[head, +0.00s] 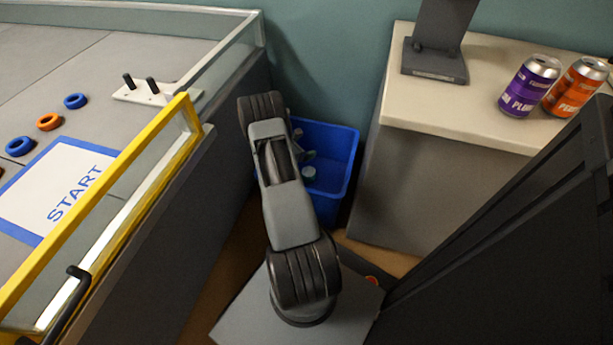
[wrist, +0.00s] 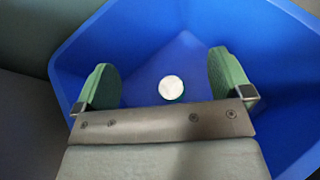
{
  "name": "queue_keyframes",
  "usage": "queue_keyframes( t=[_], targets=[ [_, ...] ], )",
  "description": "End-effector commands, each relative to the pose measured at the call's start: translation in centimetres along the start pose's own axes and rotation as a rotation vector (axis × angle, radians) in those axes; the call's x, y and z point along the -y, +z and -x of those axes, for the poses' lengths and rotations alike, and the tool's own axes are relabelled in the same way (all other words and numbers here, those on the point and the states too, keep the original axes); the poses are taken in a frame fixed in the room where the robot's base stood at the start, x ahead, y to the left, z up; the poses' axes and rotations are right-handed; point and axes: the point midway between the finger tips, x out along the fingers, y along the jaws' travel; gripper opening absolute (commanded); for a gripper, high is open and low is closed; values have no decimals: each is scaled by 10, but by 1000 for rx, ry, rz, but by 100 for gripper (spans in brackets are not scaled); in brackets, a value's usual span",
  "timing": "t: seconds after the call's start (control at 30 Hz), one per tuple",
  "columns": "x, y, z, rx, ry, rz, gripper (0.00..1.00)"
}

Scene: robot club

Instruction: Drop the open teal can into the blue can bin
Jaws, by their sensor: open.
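The blue can bin (head: 343,145) stands on the floor between the field table and the grey-sided counter. It fills much of the wrist view (wrist: 275,45). My gripper (wrist: 165,80) is open over the bin, its two green pads apart with nothing between them. In the head view my arm partly hides the gripper. A small round object with a pale end and a teal-green edge (wrist: 171,88) lies below the pads, inside the bin. It looks like the teal can seen end-on; its opening cannot be made out.
A purple can (head: 529,87) and an orange can (head: 574,87) stand on the counter (head: 460,110) at right, near a dark stand (head: 435,62). The field table with a yellow rail (head: 110,190) is at left. The bin sits in a narrow gap.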

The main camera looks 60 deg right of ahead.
Motion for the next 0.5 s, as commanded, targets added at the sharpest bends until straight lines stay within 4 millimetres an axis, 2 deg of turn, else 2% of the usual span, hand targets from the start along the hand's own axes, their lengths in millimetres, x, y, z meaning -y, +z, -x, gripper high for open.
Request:
queue_keyframes(
  t=[0.03,0.2,0.5],
  targets=[
    [-2,4,14,-1,4,2,97],
    [-1,4,48,-1,3,2,97],
    [0,1,88,0,1,1,97]
  ],
)
